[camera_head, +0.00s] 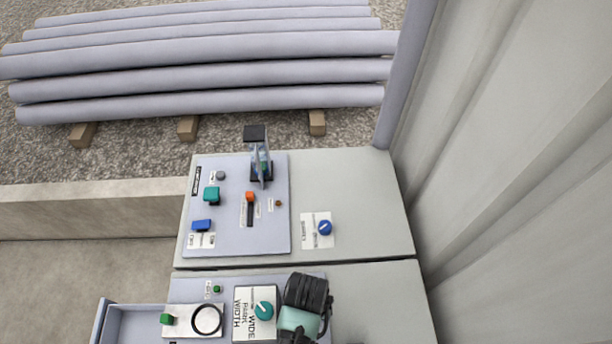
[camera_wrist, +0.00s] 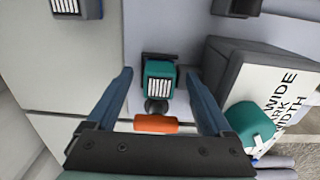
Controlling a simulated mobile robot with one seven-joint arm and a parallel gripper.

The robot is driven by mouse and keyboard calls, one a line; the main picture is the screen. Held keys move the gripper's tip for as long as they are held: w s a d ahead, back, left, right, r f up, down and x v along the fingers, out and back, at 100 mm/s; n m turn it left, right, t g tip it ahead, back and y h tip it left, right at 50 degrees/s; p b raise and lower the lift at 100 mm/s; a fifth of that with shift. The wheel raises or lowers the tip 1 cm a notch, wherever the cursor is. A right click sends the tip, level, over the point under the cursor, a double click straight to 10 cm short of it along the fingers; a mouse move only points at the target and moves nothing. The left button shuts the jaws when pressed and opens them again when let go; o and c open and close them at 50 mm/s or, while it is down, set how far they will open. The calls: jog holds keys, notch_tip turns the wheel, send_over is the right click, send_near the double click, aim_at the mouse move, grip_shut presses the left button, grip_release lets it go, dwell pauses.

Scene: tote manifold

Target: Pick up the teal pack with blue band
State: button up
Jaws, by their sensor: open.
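In the wrist view a teal pack (camera_wrist: 158,72) with a white striped label stands against a dark backing. I cannot make out a blue band on it. My gripper (camera_wrist: 159,80) is open, its two blue fingers apart on either side of the pack in the picture. I cannot tell whether the pack is at fingertip depth, and no contact shows. In the head view my arm shows at the bottom; its fingertips are hidden. I cannot tell which object there is this same pack.
An orange handle (camera_wrist: 155,124) lies just below the pack in the wrist view. A grey box with a teal knob and "WIDE PARK WIDTH" label (camera_wrist: 284,92) stands close right.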

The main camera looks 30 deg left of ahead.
grip_shut()
dwell(0.4)
